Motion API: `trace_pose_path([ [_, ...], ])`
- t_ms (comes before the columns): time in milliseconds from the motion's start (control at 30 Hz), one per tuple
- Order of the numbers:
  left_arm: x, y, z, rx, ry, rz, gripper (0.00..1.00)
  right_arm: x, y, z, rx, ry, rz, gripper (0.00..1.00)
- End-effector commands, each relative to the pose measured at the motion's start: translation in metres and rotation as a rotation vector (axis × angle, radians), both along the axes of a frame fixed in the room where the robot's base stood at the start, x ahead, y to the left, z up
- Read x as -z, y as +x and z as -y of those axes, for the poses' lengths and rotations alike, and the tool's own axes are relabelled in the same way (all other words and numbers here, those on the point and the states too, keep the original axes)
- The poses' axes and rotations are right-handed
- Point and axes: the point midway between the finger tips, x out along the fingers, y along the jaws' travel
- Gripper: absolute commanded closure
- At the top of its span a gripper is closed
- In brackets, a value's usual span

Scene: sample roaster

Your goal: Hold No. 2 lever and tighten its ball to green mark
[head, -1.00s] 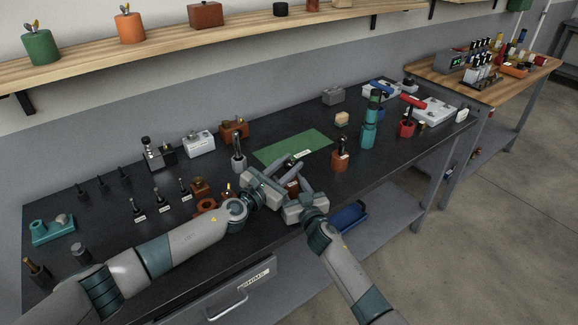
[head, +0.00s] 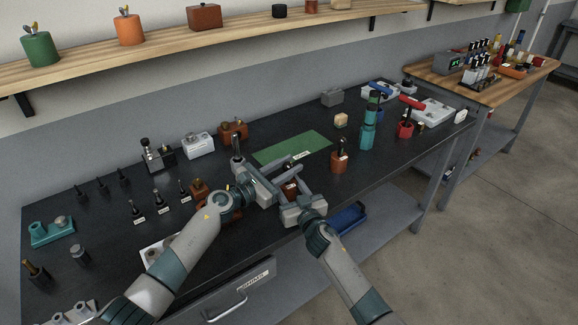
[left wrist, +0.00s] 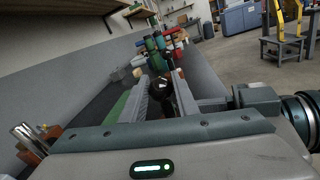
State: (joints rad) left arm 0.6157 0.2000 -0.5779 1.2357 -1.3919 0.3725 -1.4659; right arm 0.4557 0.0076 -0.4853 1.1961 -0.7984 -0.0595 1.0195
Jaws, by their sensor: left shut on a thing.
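My left gripper (head: 287,181) reaches in from the left near the front of the dark bench. In the left wrist view its two fingers close around a dark round ball (left wrist: 160,86), which I take for the lever's ball. In the head view a red-brown piece (head: 291,189) shows between the grippers; the fingers hide most of the lever. My right gripper (head: 296,187) comes up from below around the same spot, and its fingertips are too crowded to read. No number or green mark is readable on the held lever.
A green mat (head: 292,147) lies just behind the grippers. A red-brown block with a dark lever (head: 339,161) stands to the right. Small labelled levers (head: 160,199) stand to the left. A blue bin (head: 348,216) sits below the bench's front edge.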

Motion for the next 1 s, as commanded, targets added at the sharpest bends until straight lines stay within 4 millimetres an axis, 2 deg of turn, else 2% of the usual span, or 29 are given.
trace_pose_path([
  [167,0.0,0.0,0.0,0.001,0.0,0.0,0.95,0.002,0.0,0.002,0.004,-0.001,-0.004,0.85],
  [200,0.001,0.0,0.0,0.001,0.001,-0.001,0.71,0.002,0.0,0.002,0.005,-0.001,-0.004,0.85],
  [267,0.001,0.0,0.0,0.001,0.002,-0.001,0.56,0.002,0.001,0.003,0.005,-0.001,-0.004,0.85],
  [300,0.002,0.0,0.0,0.001,0.002,-0.001,0.54,0.002,0.001,0.003,0.006,-0.001,-0.004,0.85],
  [733,0.003,-0.004,-0.005,-0.002,0.005,-0.002,0.54,0.0,0.001,0.003,0.006,0.001,-0.001,0.85],
  [1000,0.004,-0.023,-0.027,-0.003,0.006,-0.002,0.54,-0.001,0.002,0.003,0.005,0.001,0.0,0.85],
])
